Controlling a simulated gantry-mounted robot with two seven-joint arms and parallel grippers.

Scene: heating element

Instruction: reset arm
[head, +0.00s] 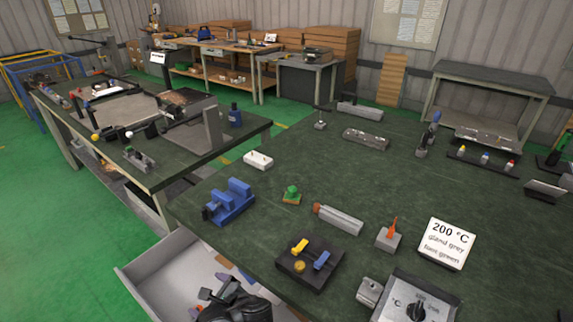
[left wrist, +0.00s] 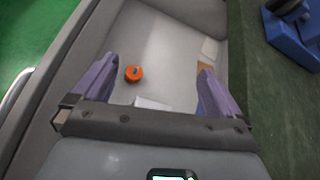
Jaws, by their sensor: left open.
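My left gripper (head: 214,285) is low in the head view, over the open drawer at the front of the workbench. In the left wrist view its two purple-grey fingers (left wrist: 157,72) are wide apart with nothing between them touching either one. An orange round part (left wrist: 133,74) lies on the drawer floor beyond and between the fingers, nearer the left finger. The light grey drawer (head: 150,274) also shows in the left wrist view (left wrist: 175,35). My right gripper is in neither view.
The green-topped workbench (head: 270,225) carries a blue vise (head: 230,201), a black block with yellow and blue pieces (head: 311,262), a 200 °C card (head: 447,244) and a dial unit (head: 415,303). Drawer walls flank the left gripper. The bench's middle is fairly clear.

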